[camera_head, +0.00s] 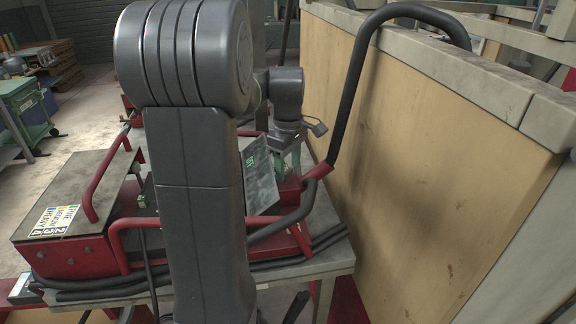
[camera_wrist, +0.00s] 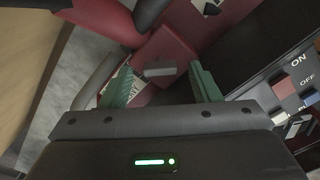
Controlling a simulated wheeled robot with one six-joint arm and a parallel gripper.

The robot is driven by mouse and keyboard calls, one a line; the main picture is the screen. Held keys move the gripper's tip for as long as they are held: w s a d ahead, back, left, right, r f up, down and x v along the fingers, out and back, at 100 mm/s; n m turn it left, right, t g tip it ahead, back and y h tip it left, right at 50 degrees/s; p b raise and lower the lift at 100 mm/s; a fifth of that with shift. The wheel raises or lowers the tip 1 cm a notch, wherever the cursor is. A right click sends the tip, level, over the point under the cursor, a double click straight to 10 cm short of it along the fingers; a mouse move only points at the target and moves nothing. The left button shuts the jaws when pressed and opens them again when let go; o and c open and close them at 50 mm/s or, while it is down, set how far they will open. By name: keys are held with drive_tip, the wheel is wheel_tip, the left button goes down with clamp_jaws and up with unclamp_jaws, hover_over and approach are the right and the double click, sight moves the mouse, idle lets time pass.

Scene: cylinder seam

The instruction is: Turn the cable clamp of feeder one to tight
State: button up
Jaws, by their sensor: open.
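My gripper (camera_wrist: 161,78) is open, with its two green fingers apart at left and right in the wrist view. Between and beyond the fingertips is a small grey bar-shaped handle (camera_wrist: 160,72) on a red surface. It looks like the cable clamp; I cannot read its setting. The fingers appear apart from it. In the head view my gripper (camera_head: 288,158) points down over the red machine on the right, beside the tilted grey panel with green marks (camera_head: 261,172). The handle is hidden in that view.
A black panel with ON and OFF marks and a red switch (camera_wrist: 283,87) is close on the right of the wrist view. A tan partition (camera_head: 420,170) and a bent black tube (camera_head: 352,85) stand right of my gripper. A red machine with a dark lid (camera_head: 80,195) is at left.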

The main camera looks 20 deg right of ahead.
drive_tip(key=shift+f, duration=0.35)
drive_tip(key=c, duration=1)
drive_tip(key=shift+m, duration=0.4)
drive_tip(key=m+p, duration=0.1)
drive_tip(key=m, duration=0.2)
drive_tip(key=shift+r+m, duration=0.1)
drive_tip(key=shift+m, duration=0.2)
drive_tip(key=shift+m+p, duration=0.55)
drive_tip(key=shift+m, duration=1.95)
